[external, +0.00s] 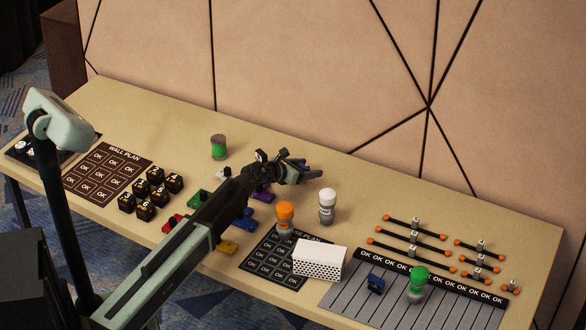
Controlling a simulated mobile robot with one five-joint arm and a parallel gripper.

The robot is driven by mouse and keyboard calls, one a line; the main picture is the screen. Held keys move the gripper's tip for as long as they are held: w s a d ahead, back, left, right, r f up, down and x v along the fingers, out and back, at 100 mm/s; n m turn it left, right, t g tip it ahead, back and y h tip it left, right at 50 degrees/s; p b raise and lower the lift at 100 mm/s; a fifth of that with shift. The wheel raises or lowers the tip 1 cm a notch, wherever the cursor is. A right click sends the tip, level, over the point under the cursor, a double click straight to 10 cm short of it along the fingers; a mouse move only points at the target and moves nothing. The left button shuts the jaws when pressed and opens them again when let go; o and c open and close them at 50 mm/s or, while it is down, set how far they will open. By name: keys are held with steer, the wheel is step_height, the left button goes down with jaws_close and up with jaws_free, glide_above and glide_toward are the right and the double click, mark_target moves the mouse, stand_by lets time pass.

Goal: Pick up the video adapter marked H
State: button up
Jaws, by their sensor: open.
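My gripper (312,169) is open and empty, above the back middle of the table and pointing right. No letter H can be read at this size, so I cannot tell which piece is the video adapter marked H. Several small coloured pieces lie around and below my arm: a green one (197,199), a red one (172,223), a yellow one (228,247), a blue one (245,216) and a purple one (264,196). My arm partly hides this group. A small dark blue piece (375,284) sits apart on the grey striped mat (345,297).
Several black blocks (155,175) stand beside the wall plan sheet (108,171). Orange-topped (285,211), white-topped (327,197) and green-topped (418,273) containers and a white perforated box (320,260) stand right. Orange-ended cables (415,229) lie far right. A green jar (218,147) stands at back.

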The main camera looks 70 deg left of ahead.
steer(key=shift+w+a+f, duration=0.3)
steer(key=shift+w, duration=0.2)
steer(key=shift+s+d+r, duration=0.1)
jaws_close()
steer(key=shift+r+p, duration=0.6)
steer(key=shift+p, duration=0.05)
step_height(320, 180, up, 3)
steer(key=p, duration=0.3)
steer(key=shift+r, duration=0.1)
steer(key=s+d, duration=0.3)
steer(key=s, duration=0.1)
steer(key=s+d, duration=0.3)
steer(key=s, duration=0.1)
steer(key=s+d, duration=0.4)
steer(key=shift+s+r+p, duration=0.25)
steer(key=shift+r+p, duration=0.05)
steer(key=shift+p, duration=0.1)
